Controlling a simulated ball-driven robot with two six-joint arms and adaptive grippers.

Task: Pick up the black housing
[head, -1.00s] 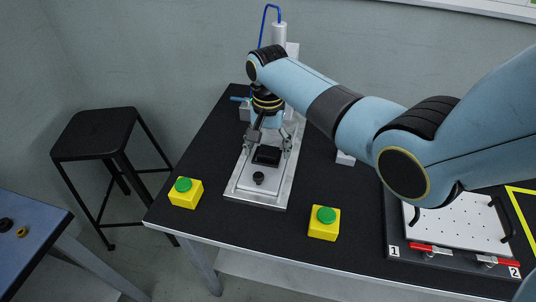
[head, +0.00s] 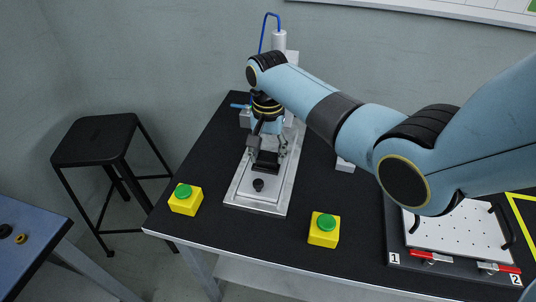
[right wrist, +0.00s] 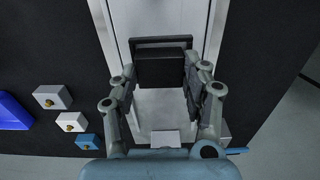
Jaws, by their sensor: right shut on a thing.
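The black housing (head: 266,161) is a small dark box on the silver gantry plate (head: 236,194). My right gripper (head: 267,155) reaches down over it with one finger on each side. In the right wrist view the housing (right wrist: 161,68) sits between the fingers of my right gripper (right wrist: 163,88), which is shut on it. Whether the housing is clear of the plate cannot be told. My left gripper is not in view.
Yellow boxes with green buttons stand left (head: 185,200) and right (head: 323,229) of the plate. A white perforated board (head: 458,232) with red clamps lies at right. A black stool (head: 98,140) stands left.

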